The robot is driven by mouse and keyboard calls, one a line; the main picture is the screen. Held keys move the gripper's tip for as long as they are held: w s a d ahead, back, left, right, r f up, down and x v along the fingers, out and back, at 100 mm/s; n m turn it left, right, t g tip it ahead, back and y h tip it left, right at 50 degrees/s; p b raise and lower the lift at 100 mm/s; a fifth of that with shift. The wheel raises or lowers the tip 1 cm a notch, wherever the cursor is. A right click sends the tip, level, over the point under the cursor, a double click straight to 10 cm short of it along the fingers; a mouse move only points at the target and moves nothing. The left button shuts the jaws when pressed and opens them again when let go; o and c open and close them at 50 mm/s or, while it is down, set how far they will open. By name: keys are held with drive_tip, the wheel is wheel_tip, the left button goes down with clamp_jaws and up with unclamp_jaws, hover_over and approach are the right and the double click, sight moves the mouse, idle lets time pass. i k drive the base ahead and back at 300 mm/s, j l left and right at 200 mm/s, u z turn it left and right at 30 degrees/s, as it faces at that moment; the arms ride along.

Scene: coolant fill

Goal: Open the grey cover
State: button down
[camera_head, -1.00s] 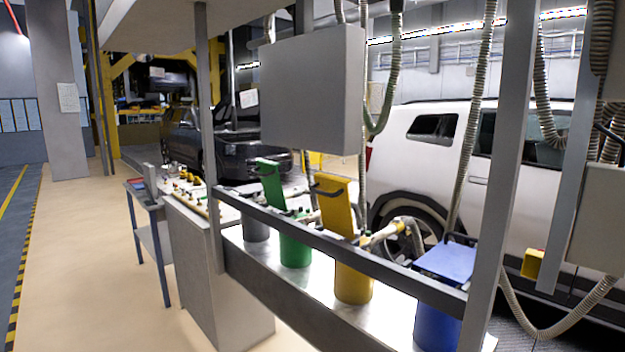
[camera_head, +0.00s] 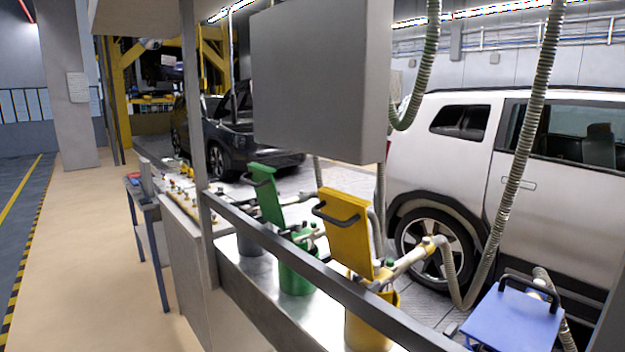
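The grey container (camera_head: 250,246) stands on the metal bench at the far end of the row, beyond the green container. Only part of its side shows. The rail in front and the green container hide the rest, so I cannot make out its grey cover or whether it is open. The green cover (camera_head: 265,196) and the yellow cover (camera_head: 346,235) stand raised over their containers. The blue cover (camera_head: 512,318) lies nearly flat, with a dark handle on top. My gripper is not in view.
A dark rail (camera_head: 300,262) and a grey post (camera_head: 198,150) run in front of the bench. A large grey box (camera_head: 318,80) hangs above it. Hoses hang on the right by a white car (camera_head: 440,170). A small table (camera_head: 150,210) stands left; the floor beyond is clear.

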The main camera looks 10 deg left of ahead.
sight(243, 194)
drive_tip(key=i+j+z, duration=0.1)
drive_tip(key=j+z, duration=0.2)
drive_tip(key=j, duration=1.15)
drive_tip(key=j+z, duration=0.3)
drive_tip(key=j, duration=1.15)
